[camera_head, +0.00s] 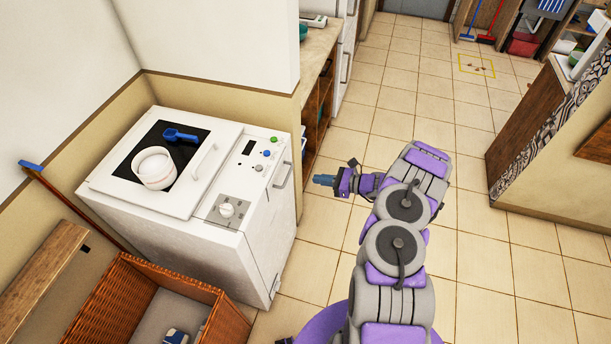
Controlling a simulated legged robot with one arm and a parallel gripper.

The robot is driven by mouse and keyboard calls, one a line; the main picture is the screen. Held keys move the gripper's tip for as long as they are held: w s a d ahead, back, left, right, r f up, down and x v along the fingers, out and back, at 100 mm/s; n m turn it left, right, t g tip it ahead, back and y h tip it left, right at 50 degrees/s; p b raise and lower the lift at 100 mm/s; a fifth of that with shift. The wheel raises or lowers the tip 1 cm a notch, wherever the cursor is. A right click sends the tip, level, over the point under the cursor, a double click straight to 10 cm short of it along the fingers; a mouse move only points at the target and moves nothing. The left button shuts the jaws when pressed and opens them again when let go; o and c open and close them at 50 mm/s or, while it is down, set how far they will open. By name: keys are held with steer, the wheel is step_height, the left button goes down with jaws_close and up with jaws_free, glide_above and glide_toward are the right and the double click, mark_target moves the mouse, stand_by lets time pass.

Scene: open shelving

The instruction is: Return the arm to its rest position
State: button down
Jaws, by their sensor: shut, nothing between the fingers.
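My arm, purple and grey, reaches forward from the bottom of the head view and bends back at its far end. My gripper (324,180) points left, in the air over the tiled floor. It is shut and empty, to the right of the white machine (255,235) and apart from it. The fingertips are small in this view.
On the machine's top are a white round container (154,168) and a blue scoop-like item (180,135). A wicker basket (205,293) stands at the lower left. A patterned counter (545,130) is at right. The tiled floor (480,260) between is clear.

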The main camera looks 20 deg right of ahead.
steer(key=v, duration=0.4)
steer(key=shift+s+d+r+p, duration=0.2)
steer(key=shift+s+p, duration=0.15)
steer(key=shift+s, duration=0.15)
